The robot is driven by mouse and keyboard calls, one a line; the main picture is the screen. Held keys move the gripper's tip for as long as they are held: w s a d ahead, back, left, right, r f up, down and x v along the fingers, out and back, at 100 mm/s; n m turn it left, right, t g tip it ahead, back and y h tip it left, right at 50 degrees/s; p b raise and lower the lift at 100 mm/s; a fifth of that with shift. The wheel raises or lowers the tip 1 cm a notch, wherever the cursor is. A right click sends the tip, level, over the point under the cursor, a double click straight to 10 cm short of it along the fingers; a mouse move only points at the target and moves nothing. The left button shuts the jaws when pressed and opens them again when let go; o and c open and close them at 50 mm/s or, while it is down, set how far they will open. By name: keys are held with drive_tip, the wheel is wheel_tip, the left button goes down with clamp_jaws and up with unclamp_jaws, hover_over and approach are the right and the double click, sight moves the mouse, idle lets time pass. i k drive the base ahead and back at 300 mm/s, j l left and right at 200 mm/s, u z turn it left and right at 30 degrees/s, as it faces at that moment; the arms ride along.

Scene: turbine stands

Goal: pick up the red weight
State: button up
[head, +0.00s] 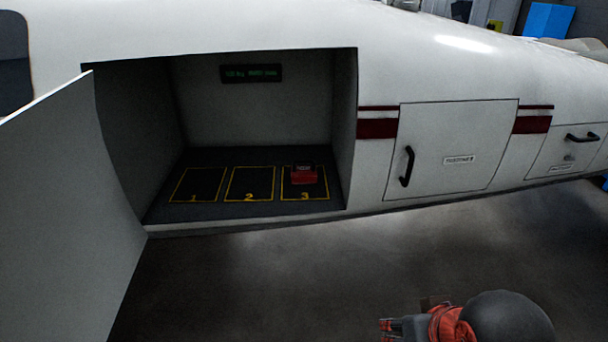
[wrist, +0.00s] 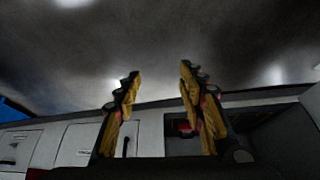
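The red weight (head: 304,174) is a small red block with a dark top. It sits on the square marked 3, at the right of the open compartment (head: 250,120) in the white body. In the wrist view, a bit of red (wrist: 185,129) shows beside the right finger, which partly hides it. My gripper (head: 387,326) is at the bottom of the head view, outside the compartment, in front of and below it, to the right. In the wrist view my gripper (wrist: 159,78) is open, with nothing between its two yellow-padded fingers.
The squares marked 1 (head: 196,185) and 2 (head: 250,184) are empty. An open white door (head: 60,220) stands left of the compartment. A shut panel with a black handle (head: 407,166) is on its right. A small display (head: 251,74) is on the back wall. The floor in front is clear.

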sight(305, 174)
drive_tip(key=i+j+u, duration=0.25)
drive_tip(key=i, duration=0.55)
drive_tip(key=i+u, duration=0.3)
drive_tip(key=i, duration=0.5)
